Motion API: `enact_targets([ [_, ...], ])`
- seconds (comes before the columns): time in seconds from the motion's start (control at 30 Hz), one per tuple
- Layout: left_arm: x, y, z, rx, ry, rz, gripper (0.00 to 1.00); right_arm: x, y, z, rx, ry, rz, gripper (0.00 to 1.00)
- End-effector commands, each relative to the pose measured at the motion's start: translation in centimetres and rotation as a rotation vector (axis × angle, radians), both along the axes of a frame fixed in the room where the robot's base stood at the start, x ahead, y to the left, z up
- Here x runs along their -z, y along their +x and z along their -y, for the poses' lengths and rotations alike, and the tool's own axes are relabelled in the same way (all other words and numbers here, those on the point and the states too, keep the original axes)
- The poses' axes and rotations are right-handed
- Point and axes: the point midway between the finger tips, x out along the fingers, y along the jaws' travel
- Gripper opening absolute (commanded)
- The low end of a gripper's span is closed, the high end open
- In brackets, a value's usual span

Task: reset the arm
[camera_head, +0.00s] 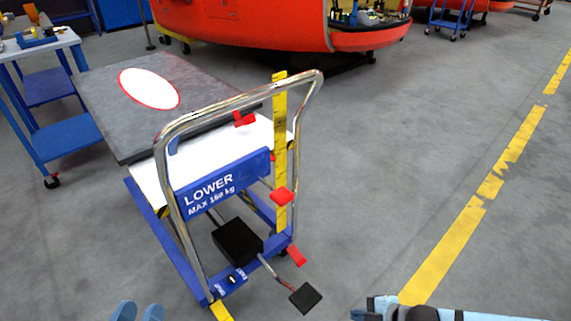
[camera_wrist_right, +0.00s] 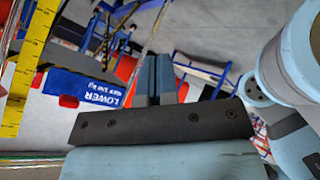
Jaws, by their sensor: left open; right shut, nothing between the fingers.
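My left gripper (camera_head: 138,312) shows only as two light-blue fingertips at the bottom edge of the head view, apart and with nothing between them. My right gripper (camera_head: 362,313) comes in at the bottom right of the head view, pointing left, in front of and to the right of the lift cart. In the right wrist view its dark fingers (camera_wrist_right: 154,72) are together and empty. The rest of the left arm is out of view.
A blue lift cart (camera_head: 225,183) with a chrome handle, yellow scale and red markers stands ahead. A grey panel (camera_head: 105,100) lies on its top. A black foot pedal (camera_head: 305,297) sticks out toward me. A blue trolley (camera_head: 65,135) is at left. Floor at right is clear.

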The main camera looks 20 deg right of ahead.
Motion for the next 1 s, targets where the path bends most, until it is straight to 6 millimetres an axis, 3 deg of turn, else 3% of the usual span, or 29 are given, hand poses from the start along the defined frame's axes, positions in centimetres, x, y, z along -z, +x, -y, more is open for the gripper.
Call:
enact_targets([
  [0.03,0.0,0.0,0.0,0.000,0.000,0.000,0.43,-2.8,-0.2,-1.3,0.021,0.088,0.017,0.00],
  [0.1,0.0,0.0,0.0,0.000,0.000,0.000,0.43,-6.2,-0.2,-2.7,0.046,0.193,0.035,0.00],
  [0.43,0.0,0.0,0.0,0.000,0.000,0.000,0.43,-19.1,-1.7,-6.3,0.088,0.562,0.085,0.00],
  [0.67,0.0,0.0,0.0,0.000,0.000,0.000,0.43,-19.6,-0.8,-9.0,0.181,0.702,0.100,0.00],
  [1.0,0.0,0.0,0.0,0.000,0.000,0.000,0.43,-22.9,0.9,-13.6,0.352,0.985,0.131,0.00],
])
